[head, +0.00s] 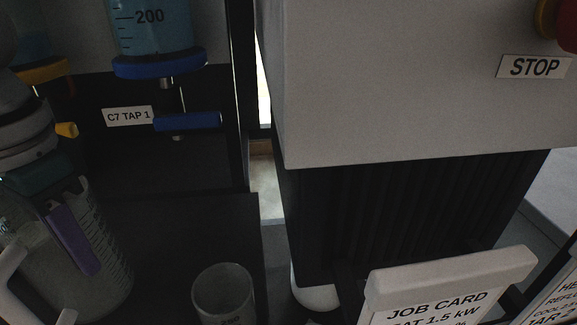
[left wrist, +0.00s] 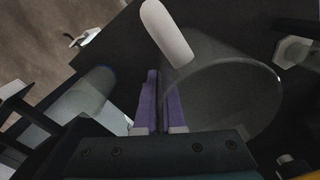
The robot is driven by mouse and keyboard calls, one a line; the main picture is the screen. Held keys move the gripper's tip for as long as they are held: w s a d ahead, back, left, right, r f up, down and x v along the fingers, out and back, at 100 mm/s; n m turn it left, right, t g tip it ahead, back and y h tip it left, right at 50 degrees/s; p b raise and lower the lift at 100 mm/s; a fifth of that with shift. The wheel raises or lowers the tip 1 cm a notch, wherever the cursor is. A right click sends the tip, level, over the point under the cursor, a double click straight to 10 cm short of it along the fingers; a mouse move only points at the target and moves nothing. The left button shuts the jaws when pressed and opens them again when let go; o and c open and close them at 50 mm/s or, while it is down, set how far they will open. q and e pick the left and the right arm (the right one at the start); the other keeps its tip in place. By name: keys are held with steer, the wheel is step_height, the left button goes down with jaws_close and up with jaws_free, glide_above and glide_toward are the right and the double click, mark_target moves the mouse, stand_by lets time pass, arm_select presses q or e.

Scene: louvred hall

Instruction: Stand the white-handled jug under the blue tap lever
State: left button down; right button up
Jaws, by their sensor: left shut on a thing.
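The white-handled jug (head: 110,262) is clear with dark graduations and stands upright at the lower left of the head view. Its white handle (head: 12,262) is on its left side. My left gripper (head: 72,240), with purple fingers, is shut on the jug; the exact grip point is unclear. In the left wrist view the fingers (left wrist: 160,105) are nearly together beside the jug's round rim (left wrist: 235,62). The blue tap lever (head: 188,122) is up and right of the jug, beside the label "C7 TAP 1". I cannot tell whether the jug touches the dark surface. My right gripper is not in view.
A clear cup (head: 222,295) stands on the dark surface right of the jug. A yellow lever (head: 66,130) is close to my left gripper. A large grey housing (head: 400,80) with a STOP label fills the right. A job card (head: 440,295) stands in front of it.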

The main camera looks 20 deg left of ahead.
arm_select(q)
steer(key=w+d+f+b, duration=0.3)
steer(key=w+d+b, duration=0.1)
steer(key=w+d, duration=0.5)
steer(key=shift+w+d+f, duration=0.15)
steer(key=shift+w+f, duration=0.1)
steer(key=shift+w, duration=0.35)
steer(key=shift+f, duration=0.1)
steer(key=c, duration=1)
jaws_free()
